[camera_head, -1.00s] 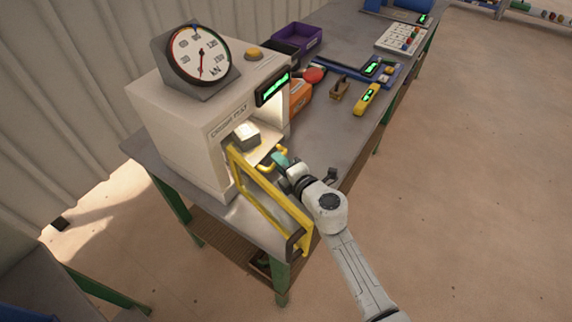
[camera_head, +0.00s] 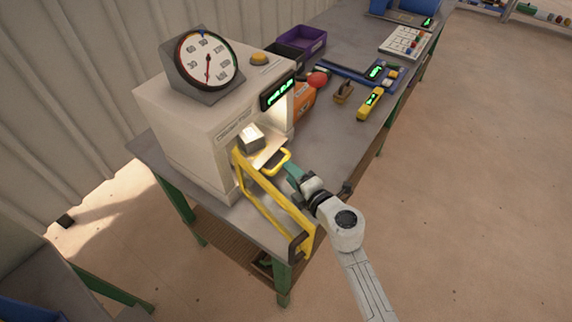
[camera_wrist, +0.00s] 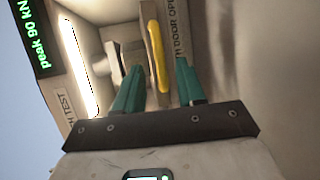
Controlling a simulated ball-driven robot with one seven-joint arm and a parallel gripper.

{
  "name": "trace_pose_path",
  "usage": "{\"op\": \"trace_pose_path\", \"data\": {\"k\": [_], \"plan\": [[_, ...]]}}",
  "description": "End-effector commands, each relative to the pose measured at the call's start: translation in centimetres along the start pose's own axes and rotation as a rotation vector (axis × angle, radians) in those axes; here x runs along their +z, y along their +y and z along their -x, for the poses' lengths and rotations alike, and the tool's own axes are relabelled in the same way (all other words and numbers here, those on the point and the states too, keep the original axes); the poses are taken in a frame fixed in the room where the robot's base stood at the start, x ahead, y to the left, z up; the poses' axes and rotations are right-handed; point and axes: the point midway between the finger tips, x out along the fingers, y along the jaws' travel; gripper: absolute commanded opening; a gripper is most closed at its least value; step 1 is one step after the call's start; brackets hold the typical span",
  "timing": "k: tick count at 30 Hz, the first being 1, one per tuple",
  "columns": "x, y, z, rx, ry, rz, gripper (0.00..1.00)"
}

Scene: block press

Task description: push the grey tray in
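The grey tray (camera_head: 266,151) sits in the lit opening of the white press (camera_head: 190,140), with its front part showing. A yellow handle (camera_head: 284,163) is on its front, and a pale block (camera_head: 250,137) stands further in. My gripper (camera_head: 292,172) is just in front of the handle, to its right in the head view. In the wrist view, the two green fingers (camera_wrist: 157,88) are spread apart with nothing gripped. The yellow handle (camera_wrist: 158,55) shows ahead, between them in the picture. Whether a finger touches it I cannot tell.
The press's yellow-framed door (camera_head: 272,207) stands open beside my arm, on the left. An orange box (camera_head: 304,100), a wooden item (camera_head: 343,92) and a yellow device (camera_head: 370,104) lie further along the grey bench (camera_head: 335,135).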

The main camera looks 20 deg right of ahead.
Motion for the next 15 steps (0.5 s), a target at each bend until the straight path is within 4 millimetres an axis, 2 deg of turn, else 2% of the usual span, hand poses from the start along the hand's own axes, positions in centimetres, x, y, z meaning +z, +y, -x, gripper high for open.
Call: {"op": "trace_pose_path", "data": {"k": [1,6,10,15], "plan": [[0.0,0.2,1.2,-0.002,-0.003,-0.001,0.39],[0.0,0.1,4.1,-0.001,-0.002,0.001,0.39],[0.0,0.0,5.6,0.0,-0.002,0.001,0.39],[0.0,0.0,6.3,0.0,0.0,0.002,0.39]]}}
